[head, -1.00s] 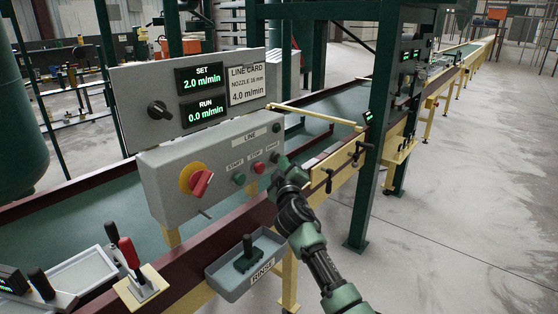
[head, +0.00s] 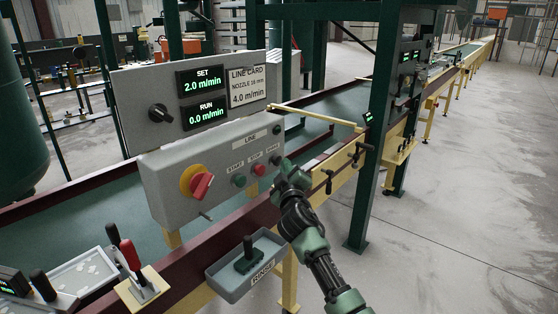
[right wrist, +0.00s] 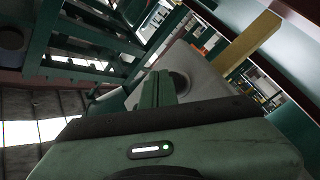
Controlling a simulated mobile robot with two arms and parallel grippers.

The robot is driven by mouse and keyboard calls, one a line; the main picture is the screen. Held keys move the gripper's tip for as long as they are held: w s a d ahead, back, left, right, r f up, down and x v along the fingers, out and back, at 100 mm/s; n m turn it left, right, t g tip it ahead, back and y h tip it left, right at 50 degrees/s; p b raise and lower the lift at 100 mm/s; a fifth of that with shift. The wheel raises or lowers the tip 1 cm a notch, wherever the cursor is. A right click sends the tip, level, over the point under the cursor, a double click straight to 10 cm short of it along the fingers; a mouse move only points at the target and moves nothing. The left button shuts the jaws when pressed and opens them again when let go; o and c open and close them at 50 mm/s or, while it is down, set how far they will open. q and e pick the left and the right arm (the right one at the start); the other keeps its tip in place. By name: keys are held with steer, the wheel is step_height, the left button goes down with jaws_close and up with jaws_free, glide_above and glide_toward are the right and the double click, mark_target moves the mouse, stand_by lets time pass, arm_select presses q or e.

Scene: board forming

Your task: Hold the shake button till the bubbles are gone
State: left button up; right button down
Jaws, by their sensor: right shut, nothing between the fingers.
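The grey control box (head: 210,205) carries a green START button (head: 238,181), a red STOP button (head: 259,169) and a dark button (head: 276,160) at the right end of the row, whose label is too small to read surely. My right gripper (head: 284,166) is shut and empty, just right of and in front of that dark button. I cannot tell whether it touches it. In the right wrist view the shut fingers (right wrist: 157,90) point at a grey face with a dark round part (right wrist: 180,82). No bubbles can be made out. My left gripper is not in view.
A shallow tray (head: 62,283) with pale patches lies at the lower left, beside a red-handled lever (head: 130,254). A grey RINSE holder (head: 238,285) hangs below the box. A red emergency knob (head: 202,185) sits left of the buttons. A green post (head: 375,150) stands to the right.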

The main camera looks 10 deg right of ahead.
steer(key=shift+s+d, duration=0.25)
steer(key=shift+s, duration=0.1)
steer(key=s+d+p, duration=0.1)
steer(key=s, duration=0.1)
steer(key=s+d+p, duration=0.2)
steer(key=shift+d, duration=0.1)
stand_by(0.3)
